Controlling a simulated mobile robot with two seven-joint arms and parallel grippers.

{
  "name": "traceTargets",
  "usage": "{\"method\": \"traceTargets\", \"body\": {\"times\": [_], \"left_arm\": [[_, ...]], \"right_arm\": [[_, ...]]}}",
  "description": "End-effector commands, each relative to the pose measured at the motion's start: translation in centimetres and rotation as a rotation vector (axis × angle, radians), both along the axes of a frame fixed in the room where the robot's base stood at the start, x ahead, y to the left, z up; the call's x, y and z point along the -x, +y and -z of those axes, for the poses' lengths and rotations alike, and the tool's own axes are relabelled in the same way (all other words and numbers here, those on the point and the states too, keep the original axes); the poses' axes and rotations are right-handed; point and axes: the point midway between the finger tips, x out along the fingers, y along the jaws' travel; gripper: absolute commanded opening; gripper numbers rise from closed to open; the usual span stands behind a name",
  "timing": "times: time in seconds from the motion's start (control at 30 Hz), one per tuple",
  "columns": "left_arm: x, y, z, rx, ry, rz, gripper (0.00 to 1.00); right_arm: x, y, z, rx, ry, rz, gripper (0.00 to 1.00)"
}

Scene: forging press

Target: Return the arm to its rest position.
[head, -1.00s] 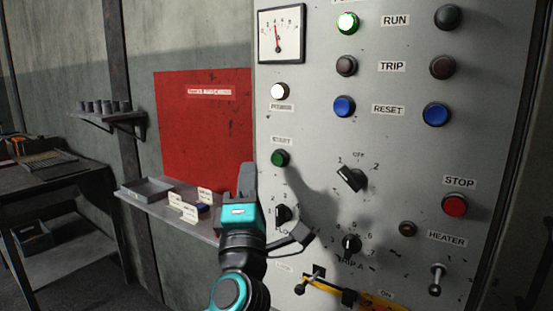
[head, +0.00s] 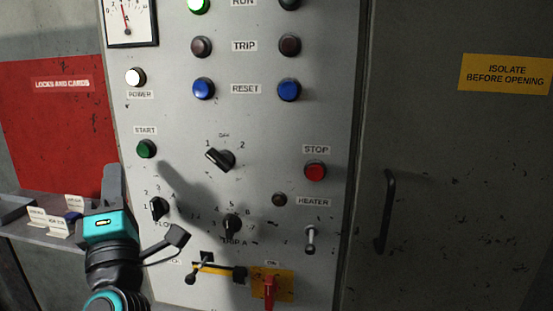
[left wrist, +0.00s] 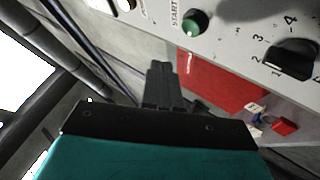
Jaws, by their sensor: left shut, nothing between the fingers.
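My left gripper (head: 113,183) is at the lower left of the head view, in front of the left edge of the grey control panel (head: 270,130). Its dark fingers are shut with nothing between them and point upward. In the left wrist view the shut fingers (left wrist: 163,85) show in the middle, apart from the panel. The green START button (head: 147,149) is just up and right of the fingertips in the head view; it also shows in the left wrist view (left wrist: 194,22). A black selector knob (head: 158,208) is right of the gripper. My right gripper is not in view.
A shelf (head: 22,231) with small cards is at the left, below a red LOCKS AND CARDS board (head: 60,125). A red switch handle (head: 269,290) and a toggle (head: 310,238) stick out low on the panel. A cabinet door handle (head: 385,210) projects at right.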

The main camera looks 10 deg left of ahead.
Motion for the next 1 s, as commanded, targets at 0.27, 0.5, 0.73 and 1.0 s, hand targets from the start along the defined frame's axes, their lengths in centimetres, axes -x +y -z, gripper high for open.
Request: {"method": "traceTargets", "body": {"times": [0.27,0.5,0.73,1.0], "left_arm": [[0.4,-6.2,9.7,-0.520,0.231,0.037,0.00],[3.4,-11.4,24.4,-1.015,0.586,0.199,0.00],[10.5,-12.4,38.1,-1.394,0.960,0.381,0.00],[15.4,-11.3,43.9,-1.573,1.154,0.463,0.00]], "right_arm": [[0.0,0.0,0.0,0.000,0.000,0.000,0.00],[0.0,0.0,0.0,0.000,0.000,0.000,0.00],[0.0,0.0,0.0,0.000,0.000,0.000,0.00],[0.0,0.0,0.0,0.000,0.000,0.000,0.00]]}}
